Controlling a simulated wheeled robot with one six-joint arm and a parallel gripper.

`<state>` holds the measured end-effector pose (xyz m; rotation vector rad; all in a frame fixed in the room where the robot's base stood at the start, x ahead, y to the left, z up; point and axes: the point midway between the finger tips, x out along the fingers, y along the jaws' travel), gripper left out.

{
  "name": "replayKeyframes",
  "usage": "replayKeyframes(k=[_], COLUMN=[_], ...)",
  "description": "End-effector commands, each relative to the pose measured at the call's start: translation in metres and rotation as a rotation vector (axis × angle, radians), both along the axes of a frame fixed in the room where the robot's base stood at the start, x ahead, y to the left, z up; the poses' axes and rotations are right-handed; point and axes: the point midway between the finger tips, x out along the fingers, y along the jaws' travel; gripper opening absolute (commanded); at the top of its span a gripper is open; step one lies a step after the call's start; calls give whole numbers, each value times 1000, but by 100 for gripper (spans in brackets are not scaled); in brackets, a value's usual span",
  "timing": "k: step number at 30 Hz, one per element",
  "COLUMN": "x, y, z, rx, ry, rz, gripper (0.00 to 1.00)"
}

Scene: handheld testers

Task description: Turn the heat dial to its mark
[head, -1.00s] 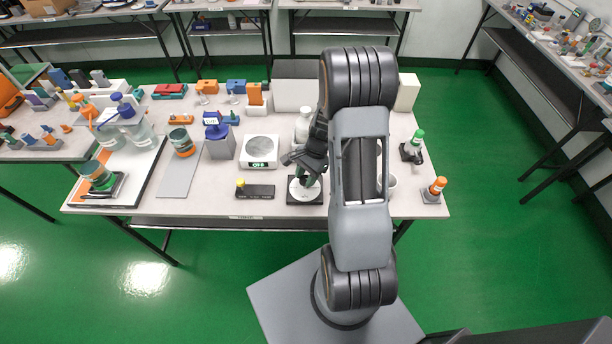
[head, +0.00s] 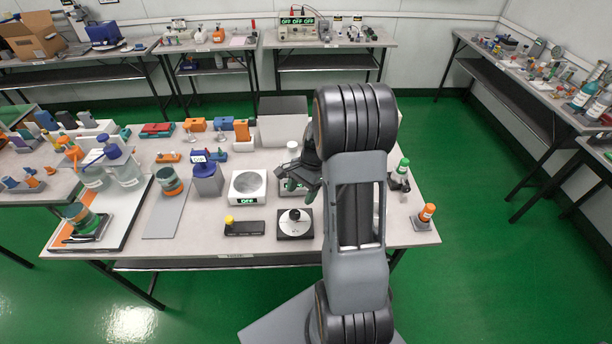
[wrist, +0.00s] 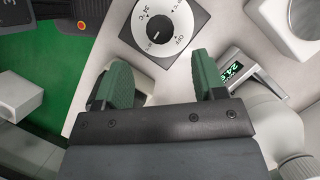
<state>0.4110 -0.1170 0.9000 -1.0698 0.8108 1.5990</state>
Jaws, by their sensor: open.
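The heat dial (head: 295,232) is a white disc with a black knob (head: 294,214) on a dark square base near the table's front edge. In the wrist view the dial (wrist: 173,13) shows at the top, with "OFF" and a °C figure printed on its disc. A short white line shows on its black knob (wrist: 156,30); the mark it matches is not clear. My gripper (head: 300,188) is open and empty, behind and above the dial in the head view. In the wrist view the green fingers of my gripper (wrist: 160,66) are spread apart, clear of the knob.
A small device with a green-lit display (wrist: 236,70) is right of my fingers. A black box with a yellow knob (head: 230,220) and a hotplate (head: 236,200) reading OFF stand left of the dial.

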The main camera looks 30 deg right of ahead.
Motion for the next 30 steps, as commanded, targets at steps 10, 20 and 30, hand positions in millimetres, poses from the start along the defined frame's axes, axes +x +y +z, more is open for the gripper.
replayKeyframes(k=[10,20,30], x=[6,6,6], y=[-20,-24,-24], z=[49,59,59], rx=[-1,0,0], ry=[-2,0,0], rz=[-2,-1,-1], gripper=[64,64,64])
